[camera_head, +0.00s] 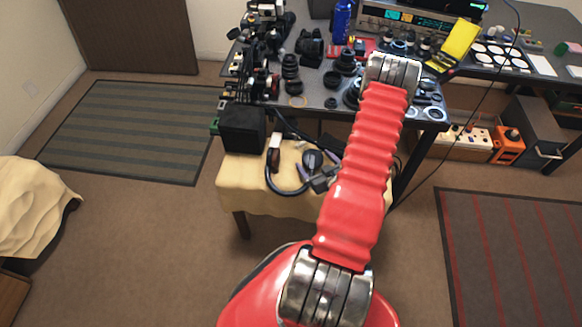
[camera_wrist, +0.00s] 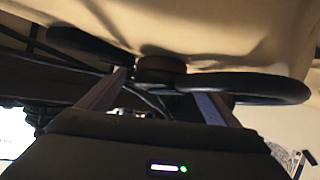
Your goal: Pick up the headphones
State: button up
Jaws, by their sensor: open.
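The headphones (camera_head: 285,191), with a black curved band, lie on the cream cloth of a small table; a dark rounded part shows at the band's right. In the wrist view, a black curved part (camera_wrist: 262,86) likely belongs to them, with a brown part near the middle. My gripper (camera_wrist: 162,84) is open, its two fingers apart with dark and brown parts just beyond and between the tips. I cannot tell whether the fingers touch them. In the head view my gripper (camera_head: 322,181) is small and partly hidden by my red arm, at the band's right end.
A black box (camera_head: 242,129) stands on the cloth-covered table (camera_head: 250,201) at the back left. Behind is a dark desk crowded with lenses, cameras, a blue bottle (camera_head: 341,20) and a yellow case (camera_head: 459,43). Carpet floor is free in front and to the left.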

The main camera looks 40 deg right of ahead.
jog(key=shift+x, duration=1.05)
jog(key=c, duration=1.4)
jog(key=shift+o, duration=0.2)
jog(key=shift+r, duration=0.1)
jog(key=shift+r, duration=4.9)
